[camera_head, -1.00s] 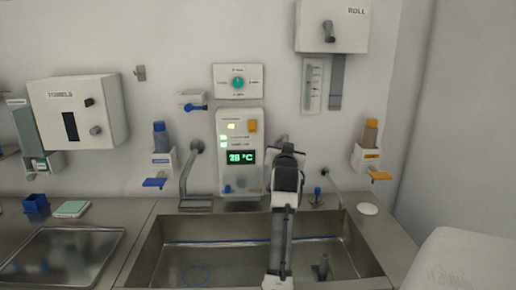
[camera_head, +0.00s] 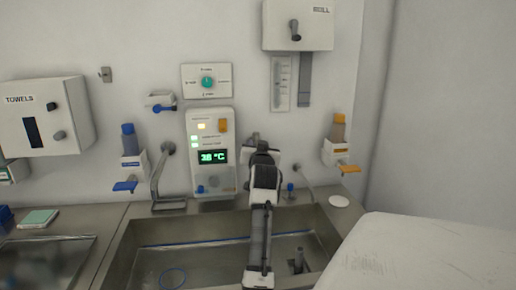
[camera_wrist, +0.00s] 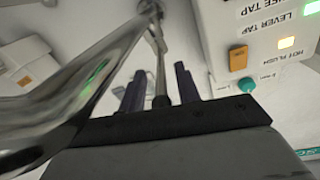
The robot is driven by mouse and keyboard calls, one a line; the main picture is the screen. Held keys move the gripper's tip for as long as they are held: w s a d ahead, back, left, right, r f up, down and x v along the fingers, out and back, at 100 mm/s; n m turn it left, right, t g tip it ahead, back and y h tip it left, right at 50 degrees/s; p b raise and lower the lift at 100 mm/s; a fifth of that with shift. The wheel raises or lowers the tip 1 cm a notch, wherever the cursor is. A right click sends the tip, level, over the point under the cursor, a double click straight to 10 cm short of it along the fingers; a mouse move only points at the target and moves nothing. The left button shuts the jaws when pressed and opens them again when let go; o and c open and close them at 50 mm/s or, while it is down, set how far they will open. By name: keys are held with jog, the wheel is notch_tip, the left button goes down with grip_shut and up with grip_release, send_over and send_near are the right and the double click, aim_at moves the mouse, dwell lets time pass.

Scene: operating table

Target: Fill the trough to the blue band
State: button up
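The steel trough (camera_head: 215,257) is below the wall panel, with a blue band (camera_head: 195,243) along its inner back wall. I cannot tell whether water stands in it. A curved metal spout (camera_head: 160,172) is at its back left; a large shiny pipe (camera_wrist: 75,85) crosses the left of the wrist view. My gripper (camera_head: 258,145) is by the wall, right of the control panel (camera_head: 211,178). In the wrist view its two dark fingers (camera_wrist: 160,90) stand apart, with a thin metal rod (camera_wrist: 161,75) between them and gaps on both sides.
The panel display (camera_head: 213,157) glows green, apparently 38 °C. A blue ring (camera_head: 172,278) and an upright dark post (camera_head: 298,261) are in the trough. Blue (camera_head: 129,150) and orange (camera_head: 338,138) dispensers flank it. A white rounded surface (camera_head: 415,252) fills the lower right.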

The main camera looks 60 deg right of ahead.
jog(key=shift+a, duration=0.1)
jog(key=b+v, duration=0.5)
jog(key=v, duration=0.8)
jog(key=shift+s+a, duration=0.25)
jog(key=shift+c, duration=0.4)
